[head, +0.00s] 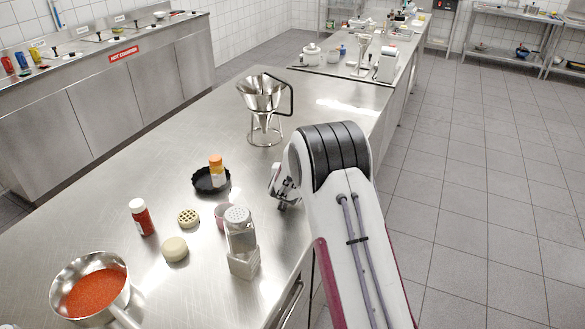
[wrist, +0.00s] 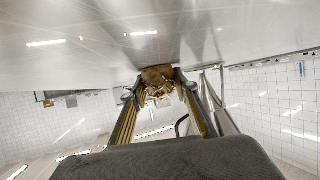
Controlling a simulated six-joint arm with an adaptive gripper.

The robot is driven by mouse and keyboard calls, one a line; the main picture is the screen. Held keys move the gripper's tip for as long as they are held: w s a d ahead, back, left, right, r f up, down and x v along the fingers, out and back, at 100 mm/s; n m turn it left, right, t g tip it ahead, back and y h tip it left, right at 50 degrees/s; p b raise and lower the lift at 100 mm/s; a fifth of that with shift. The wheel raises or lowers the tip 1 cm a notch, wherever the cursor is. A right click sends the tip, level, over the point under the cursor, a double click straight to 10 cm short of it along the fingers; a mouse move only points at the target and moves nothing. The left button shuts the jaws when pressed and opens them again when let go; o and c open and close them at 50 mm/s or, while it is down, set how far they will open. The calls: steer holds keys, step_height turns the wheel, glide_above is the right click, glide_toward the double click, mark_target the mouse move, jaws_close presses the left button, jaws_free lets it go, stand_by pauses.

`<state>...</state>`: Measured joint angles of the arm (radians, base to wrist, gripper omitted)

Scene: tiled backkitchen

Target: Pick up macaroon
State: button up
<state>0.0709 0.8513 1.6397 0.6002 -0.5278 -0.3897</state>
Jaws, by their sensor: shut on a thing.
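My gripper (wrist: 158,82) is shut on a rough brown lump, which I take to be the macaroon (wrist: 157,74), seen between the fingertips in the wrist view. The macaroon's lower part is pale and crumbly-looking. The steel worktop fills the upper part of that view, and I cannot tell whether the macaroon touches it. In the head view my gripper (head: 284,197) is at the worktop's right edge, right of the glass shaker and partly hidden by my arm. The macaroon cannot be made out there.
On the steel worktop (head: 150,135) stand a glass shaker (head: 241,240), pink cup (head: 221,213), pale round item (head: 175,249), waffle-patterned disc (head: 188,217), red bottle (head: 143,220), orange bottle (head: 216,168) by a dark fluted pan (head: 203,184), saucepan (head: 62,274) and metal funnel (head: 260,94). The middle left is clear.

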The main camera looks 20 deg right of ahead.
steer(key=shift+r, duration=0.1)
steer(key=shift+r, duration=4.95)
